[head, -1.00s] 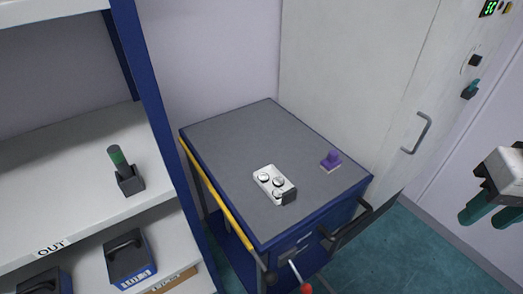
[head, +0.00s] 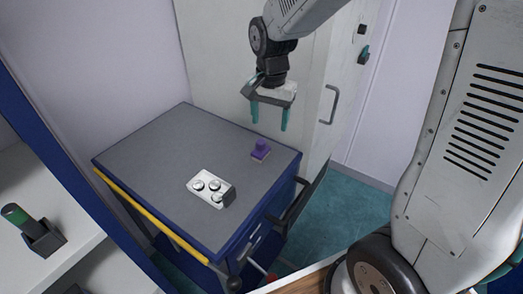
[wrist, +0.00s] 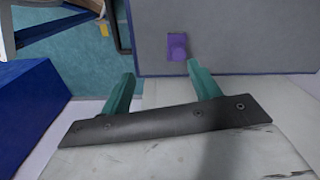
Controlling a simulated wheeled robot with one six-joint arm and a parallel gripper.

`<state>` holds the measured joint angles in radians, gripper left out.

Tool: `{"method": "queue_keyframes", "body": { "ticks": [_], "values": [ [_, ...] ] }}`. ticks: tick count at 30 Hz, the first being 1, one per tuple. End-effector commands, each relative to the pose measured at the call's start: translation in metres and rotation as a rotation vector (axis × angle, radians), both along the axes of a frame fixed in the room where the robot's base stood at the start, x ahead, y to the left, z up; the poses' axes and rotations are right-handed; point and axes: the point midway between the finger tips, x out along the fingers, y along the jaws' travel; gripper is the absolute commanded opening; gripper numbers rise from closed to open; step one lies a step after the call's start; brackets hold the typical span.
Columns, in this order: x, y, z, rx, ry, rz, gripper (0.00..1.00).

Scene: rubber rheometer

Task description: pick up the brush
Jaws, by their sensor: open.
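The brush (head: 260,150), a small purple piece with a raised grip and a pale underside, sits on the grey top of the cart near its right corner. It also shows in the wrist view (wrist: 177,46), just beyond my fingertips. My gripper (head: 270,120) is open and empty, with two teal fingers pointing down. In the head view it appears above the brush, apart from it. In the wrist view the fingers (wrist: 159,69) stand wide apart, with nothing between them.
A white tray with several round metal pieces (head: 210,187) lies on the blue cart (head: 150,160), left of the brush. A tall pale cabinet with a handle (head: 328,104) stands behind. A shelf (head: 70,235) with a green-topped item in a holder (head: 35,230) is at left.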

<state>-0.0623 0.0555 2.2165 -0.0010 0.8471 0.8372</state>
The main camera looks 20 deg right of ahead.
Motion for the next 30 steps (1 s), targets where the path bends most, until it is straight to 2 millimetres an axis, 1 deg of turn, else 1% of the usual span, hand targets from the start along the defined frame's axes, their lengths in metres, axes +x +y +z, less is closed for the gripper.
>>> {"method": "queue_keyframes", "body": {
  "ticks": [1,3,6,9,19,24,27,30],
  "values": [
    [0.013,0.002,-0.017,0.001,0.013,-0.042,0.62],
    [0.026,0.004,-0.033,0.001,0.017,-0.098,0.62],
    [0.039,0.006,-0.049,0.001,0.021,-0.153,0.62],
    [0.045,0.006,-0.059,0.001,0.023,-0.182,0.62],
    [0.043,0.006,-0.096,0.001,0.026,-0.192,0.62],
    [0.039,0.007,-0.123,0.001,0.027,-0.191,0.62],
    [0.040,0.007,-0.133,0.000,0.025,-0.190,0.62],
    [0.040,0.007,-0.137,0.001,0.024,-0.190,0.62]
  ]
}}
